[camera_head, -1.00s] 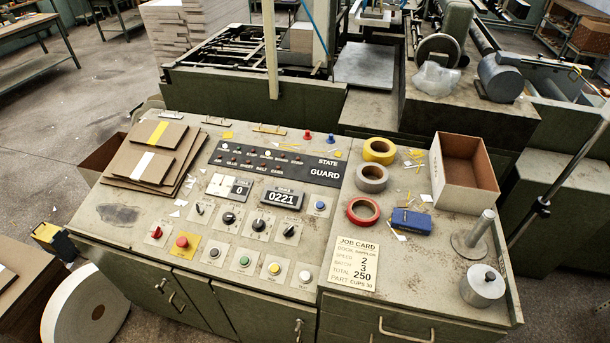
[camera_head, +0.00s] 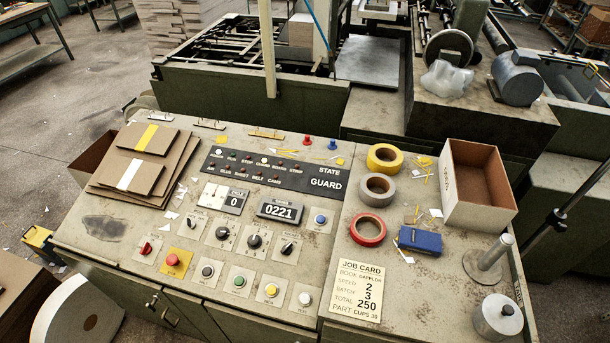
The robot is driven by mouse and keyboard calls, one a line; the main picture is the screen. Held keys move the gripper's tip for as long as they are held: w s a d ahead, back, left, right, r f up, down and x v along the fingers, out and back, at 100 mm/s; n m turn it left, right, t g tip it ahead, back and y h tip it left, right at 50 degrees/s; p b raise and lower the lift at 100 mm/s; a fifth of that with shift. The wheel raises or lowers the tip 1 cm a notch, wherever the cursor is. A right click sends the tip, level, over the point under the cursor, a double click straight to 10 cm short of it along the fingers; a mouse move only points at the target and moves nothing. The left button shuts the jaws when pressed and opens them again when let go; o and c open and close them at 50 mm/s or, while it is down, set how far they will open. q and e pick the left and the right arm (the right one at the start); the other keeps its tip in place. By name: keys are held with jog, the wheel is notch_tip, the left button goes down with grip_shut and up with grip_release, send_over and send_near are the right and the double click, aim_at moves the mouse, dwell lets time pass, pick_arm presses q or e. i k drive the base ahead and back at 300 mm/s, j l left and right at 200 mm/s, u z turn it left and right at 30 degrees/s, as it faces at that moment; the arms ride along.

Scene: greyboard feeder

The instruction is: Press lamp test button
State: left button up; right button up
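The control panel (camera_head: 190,222) slopes in front of me. Its front row has a red mushroom button (camera_head: 172,260) on a yellow plate, a black button (camera_head: 207,271), a green button (camera_head: 239,281), a yellow button (camera_head: 271,290) and a white button (camera_head: 305,298). The small labels are too blurred to tell which is lamp test. The dark lamp strip (camera_head: 272,172) reads STATE and GUARD, with small lamps, some pale. Neither gripper is in view.
Cardboard sheets (camera_head: 110,175) lie at the panel's left. At the right are yellow tape (camera_head: 375,163), grey tape (camera_head: 366,187), red tape (camera_head: 357,237), a blue box (camera_head: 419,241), an open carton (camera_head: 482,210), a job card (camera_head: 355,290) and metal weights (camera_head: 497,317). The air over the buttons is clear.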

aim_at(304, 299)
jog(key=k, duration=1)
